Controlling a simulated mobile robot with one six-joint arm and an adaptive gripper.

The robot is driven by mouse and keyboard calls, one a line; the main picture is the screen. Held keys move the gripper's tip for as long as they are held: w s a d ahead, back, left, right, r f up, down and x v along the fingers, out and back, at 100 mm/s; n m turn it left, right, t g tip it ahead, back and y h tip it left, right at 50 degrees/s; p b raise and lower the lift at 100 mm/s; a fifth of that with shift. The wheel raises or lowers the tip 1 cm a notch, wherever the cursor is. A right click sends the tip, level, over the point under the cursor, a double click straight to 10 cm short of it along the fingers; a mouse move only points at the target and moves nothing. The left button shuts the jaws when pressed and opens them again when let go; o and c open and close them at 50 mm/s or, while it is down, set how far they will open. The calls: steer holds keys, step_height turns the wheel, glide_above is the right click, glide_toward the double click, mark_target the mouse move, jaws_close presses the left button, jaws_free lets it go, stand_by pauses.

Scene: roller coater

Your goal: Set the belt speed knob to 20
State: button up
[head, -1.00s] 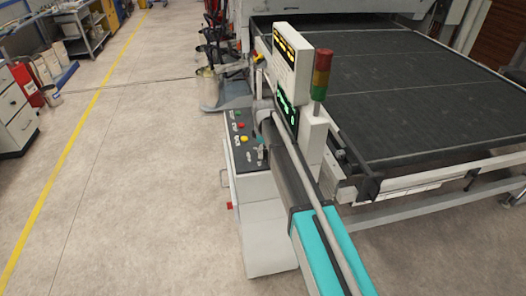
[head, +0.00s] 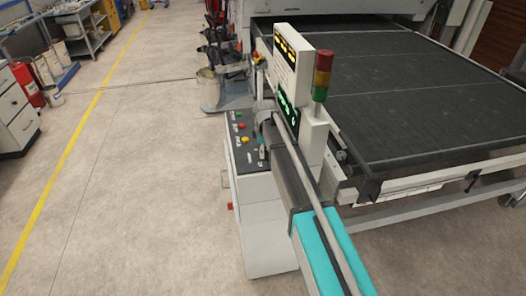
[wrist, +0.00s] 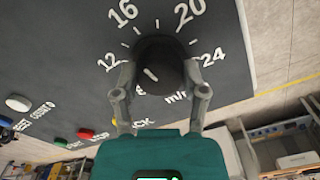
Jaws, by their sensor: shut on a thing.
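The belt speed knob (wrist: 163,58) is black and round on a dark panel in the wrist view. White numbers 12, 16, 20 (wrist: 188,12) and 24 stand around it. A short white mark shows on the knob's near face, toward the lower left. I cannot tell for sure which number the knob is set to. My gripper (wrist: 160,77) is shut on the knob, one grey finger on each side. In the head view the control panel (head: 240,129) is in the middle; my arm reaches over its right side and hides the knob.
Red, green and yellow buttons (head: 245,140) sit on the panel left of my gripper. A display box (head: 290,60) and a signal tower (head: 322,75) stand close to my arm. The wide dark belt (head: 410,100) lies to the right.

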steer(key=shift+s+d+m, duration=0.1)
steer(key=shift+s+m, duration=0.05)
steer(key=shift+m, duration=0.45)
stand_by(0.5)
steer(key=m, duration=1)
steer(key=shift+m, duration=0.3)
stand_by(0.4)
steer(key=o, duration=1.2)
steer(key=shift+c, duration=0.2)
